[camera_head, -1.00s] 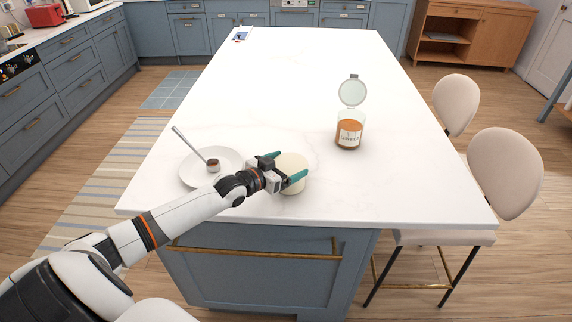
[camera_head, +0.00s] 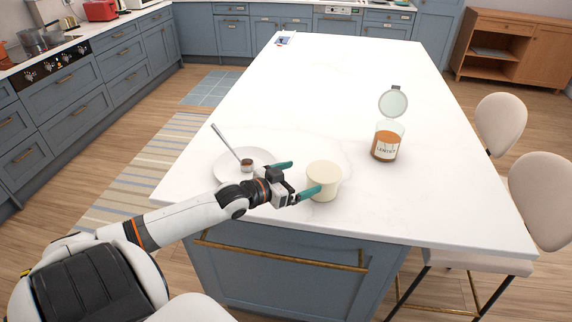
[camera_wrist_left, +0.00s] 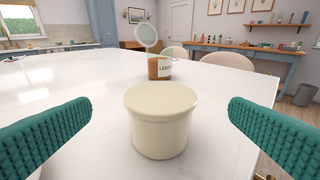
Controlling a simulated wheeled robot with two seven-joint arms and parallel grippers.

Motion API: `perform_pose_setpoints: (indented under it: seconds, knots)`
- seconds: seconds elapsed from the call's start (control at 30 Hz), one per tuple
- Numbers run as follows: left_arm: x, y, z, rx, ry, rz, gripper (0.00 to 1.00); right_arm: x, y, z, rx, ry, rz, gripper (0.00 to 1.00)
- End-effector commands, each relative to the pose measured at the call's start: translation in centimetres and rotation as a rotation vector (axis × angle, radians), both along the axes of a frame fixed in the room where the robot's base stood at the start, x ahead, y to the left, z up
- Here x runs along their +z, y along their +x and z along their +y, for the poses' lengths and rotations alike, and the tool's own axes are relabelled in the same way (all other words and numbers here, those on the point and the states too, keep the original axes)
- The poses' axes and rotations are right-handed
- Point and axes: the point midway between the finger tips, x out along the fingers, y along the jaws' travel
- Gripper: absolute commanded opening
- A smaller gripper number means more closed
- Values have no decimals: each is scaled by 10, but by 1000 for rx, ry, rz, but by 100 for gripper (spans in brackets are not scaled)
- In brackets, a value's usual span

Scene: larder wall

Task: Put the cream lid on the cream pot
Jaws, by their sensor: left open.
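The cream pot (camera_head: 323,185) stands upright near the front edge of the white island. The cream lid (camera_head: 324,170) sits on its top and looks level. In the left wrist view the lid (camera_wrist_left: 162,98) covers the mouth of the pot (camera_wrist_left: 160,137), with its rim overhanging all round. My left gripper (camera_head: 302,177) is open and empty, just left of the pot, with its teal fingers pointing towards it. In the left wrist view the pot stands ahead, between the spread fingers and apart from both. The pot's inside is hidden. My right gripper is not in view.
A white plate (camera_head: 227,168) with a spoon and a small brown item lies left of my gripper. A labelled jar (camera_head: 386,143) with its lid raised stands behind and right of the pot. Two chairs stand along the right side. The island's far part (camera_head: 335,80) is mostly clear.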

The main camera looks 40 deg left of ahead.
Motion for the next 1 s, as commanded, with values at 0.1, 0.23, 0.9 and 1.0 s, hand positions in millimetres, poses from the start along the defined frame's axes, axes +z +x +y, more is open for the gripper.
perform_pose_setpoints:
  seconds: [0.1,0.23,0.9,1.0]
  knots:
    - [2,-18,3,-1,1,3,100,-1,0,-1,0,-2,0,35]
    - [5,-30,6,0,1,2,100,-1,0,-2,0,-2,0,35]
    - [9,-38,7,-1,2,-1,100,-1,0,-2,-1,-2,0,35]
    - [9,-38,7,-1,1,-1,100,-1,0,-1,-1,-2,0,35]
